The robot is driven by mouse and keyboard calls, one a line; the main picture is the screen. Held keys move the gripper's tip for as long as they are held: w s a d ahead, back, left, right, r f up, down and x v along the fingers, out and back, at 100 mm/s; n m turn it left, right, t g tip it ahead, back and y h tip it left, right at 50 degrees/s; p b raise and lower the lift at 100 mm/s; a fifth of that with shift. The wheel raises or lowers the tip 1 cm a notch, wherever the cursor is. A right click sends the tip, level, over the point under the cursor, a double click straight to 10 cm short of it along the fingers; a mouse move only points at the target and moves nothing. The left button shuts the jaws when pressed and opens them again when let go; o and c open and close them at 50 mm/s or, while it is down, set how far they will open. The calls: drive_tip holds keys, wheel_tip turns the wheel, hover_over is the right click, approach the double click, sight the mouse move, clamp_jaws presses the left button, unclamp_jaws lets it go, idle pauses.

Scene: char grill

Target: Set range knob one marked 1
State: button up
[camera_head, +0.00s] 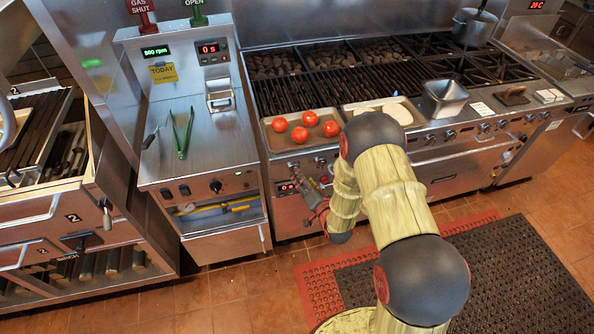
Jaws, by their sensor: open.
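The range (440,178) is a long steel unit with a row of front knobs. Several dark knobs with blue marks, one of them a knob on the middle panel (430,138), run to the right. My arm crosses in front of the range's left part and hides some of its front panel. My gripper (306,186) is at the left front panel, close to a small red display (287,188), and is open with nothing seen between its fingers. Number marks on the knobs are too small to read, so I cannot tell which is knob one; it may be hidden behind my arm.
A tray (272,143) with several tomatoes sits on the range's front ledge above my gripper. A steel counter (205,130) with green tongs (182,133) stands to the left. A dark mat (480,270) covers the floor at right.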

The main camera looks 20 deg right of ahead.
sight(294, 168)
drive_tip(key=shift+w+a+f+m+t+y+b, duration=0.15)
drive_tip(key=shift+w+a+m+t, duration=0.25)
drive_tip(key=shift+w, duration=0.35)
drive_tip(key=shift+w+a+r+m+t+y+b, duration=0.2)
drive_tip(key=shift+w+t, duration=0.25)
drive_tip(key=shift+w, duration=0.3)
drive_tip(key=shift+w+a+f+m+t+h+b, duration=0.1)
drive_tip(key=shift+w+a+f+m+t, duration=0.15)
drive_tip(key=shift+w+m+t, duration=0.35)
drive_tip(key=shift+w, duration=0.15)
drive_tip(key=shift+c, duration=0.8)
drive_tip(key=c, duration=1)
